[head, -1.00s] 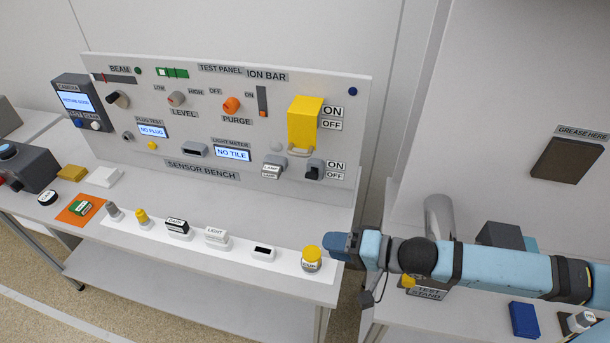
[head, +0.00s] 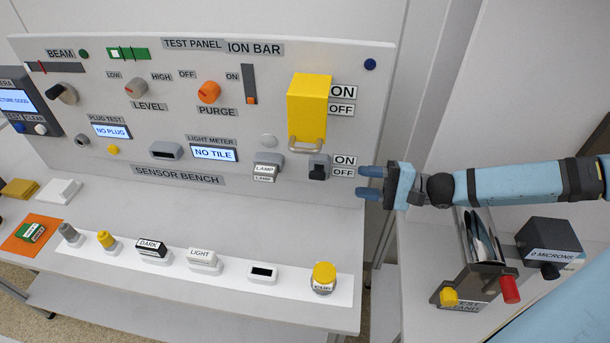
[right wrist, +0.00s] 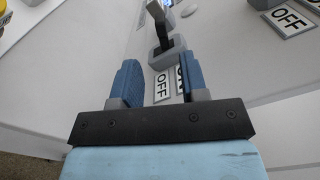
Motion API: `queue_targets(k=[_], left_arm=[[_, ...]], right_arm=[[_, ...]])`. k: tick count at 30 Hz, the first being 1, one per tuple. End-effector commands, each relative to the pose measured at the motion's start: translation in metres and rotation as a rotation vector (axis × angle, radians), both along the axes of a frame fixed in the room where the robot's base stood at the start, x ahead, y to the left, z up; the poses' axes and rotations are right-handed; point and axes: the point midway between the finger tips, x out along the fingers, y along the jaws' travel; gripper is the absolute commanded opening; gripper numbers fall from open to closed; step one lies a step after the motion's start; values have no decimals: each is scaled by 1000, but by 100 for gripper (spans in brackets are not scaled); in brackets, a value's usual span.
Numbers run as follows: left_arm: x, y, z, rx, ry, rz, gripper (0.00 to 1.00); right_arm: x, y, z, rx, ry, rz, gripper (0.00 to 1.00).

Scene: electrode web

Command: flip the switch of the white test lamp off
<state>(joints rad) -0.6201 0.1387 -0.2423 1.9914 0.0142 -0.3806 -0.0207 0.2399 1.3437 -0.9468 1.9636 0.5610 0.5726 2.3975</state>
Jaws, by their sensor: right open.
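The lamp switch (head: 319,168) is a grey block with a black lever at the lower right of the test panel, beside ON and OFF labels. Its lever seems to sit low, but I cannot tell its setting for sure. A pale dome (head: 268,141), likely the test lamp, is above the LAMP label to its left. My right gripper (head: 364,182) is open and empty, just right of the switch labels and apart from the switch. In the right wrist view the switch (right wrist: 166,46) and its lever lie ahead, beyond the open fingers (right wrist: 160,70). My left gripper is not in view.
A yellow cover (head: 309,105) with a handle sits above the switch. A yellow-topped cup (head: 323,278) and several small blocks line the bench's white strip. A test stand (head: 475,280) and a dark gauge box (head: 550,245) stand at the right, below my arm.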

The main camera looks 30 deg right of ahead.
Motion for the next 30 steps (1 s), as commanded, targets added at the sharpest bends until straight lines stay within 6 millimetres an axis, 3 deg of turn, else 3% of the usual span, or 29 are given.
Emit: queue_targets(k=[15,21,30], left_arm=[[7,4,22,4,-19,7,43],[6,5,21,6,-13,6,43],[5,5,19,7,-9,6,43]], right_arm=[[62,83,3,2,-2,1,40],[73,98,2,0,0,0,40],[76,101,1,-2,0,-1,40]])
